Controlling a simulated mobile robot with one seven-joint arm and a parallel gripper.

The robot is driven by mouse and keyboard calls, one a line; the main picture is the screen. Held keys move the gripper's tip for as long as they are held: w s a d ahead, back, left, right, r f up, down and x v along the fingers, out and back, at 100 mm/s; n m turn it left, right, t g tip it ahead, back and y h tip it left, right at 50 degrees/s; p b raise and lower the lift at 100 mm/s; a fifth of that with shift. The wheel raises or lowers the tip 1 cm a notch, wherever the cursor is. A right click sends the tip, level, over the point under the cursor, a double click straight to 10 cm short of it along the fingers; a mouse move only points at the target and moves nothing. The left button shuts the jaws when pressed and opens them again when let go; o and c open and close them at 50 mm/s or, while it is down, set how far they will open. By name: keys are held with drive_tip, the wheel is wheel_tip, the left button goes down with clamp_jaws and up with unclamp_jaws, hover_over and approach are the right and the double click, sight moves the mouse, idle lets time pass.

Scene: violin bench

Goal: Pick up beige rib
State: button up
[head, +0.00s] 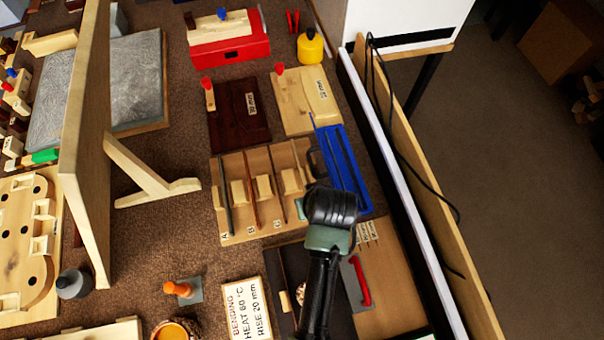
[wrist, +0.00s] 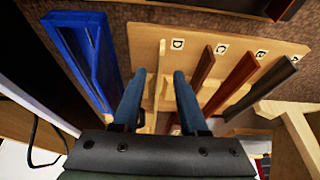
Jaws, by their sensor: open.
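The beige rib (wrist: 161,58) is a thin pale strip standing in the slot marked D of the wooden rack (wrist: 215,33) in the wrist view. My gripper (wrist: 159,76) is open, with one blue finger on each side of the rib's line. I cannot tell whether either finger touches it. In the head view the rack (head: 240,236) is at the centre, and my arm's end covers its right part, hiding the beige rib there.
Dark and reddish-brown ribs (head: 250,190) stand in the rack's other slots. A blue tray (head: 345,165) lies close on the right. Two wooden boards (head: 237,125) lie behind. A wooden stand (head: 150,185) is to the left, and a bending sign (head: 247,310) is in front.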

drive_tip(key=shift+x, duration=1.1)
clamp_jaws()
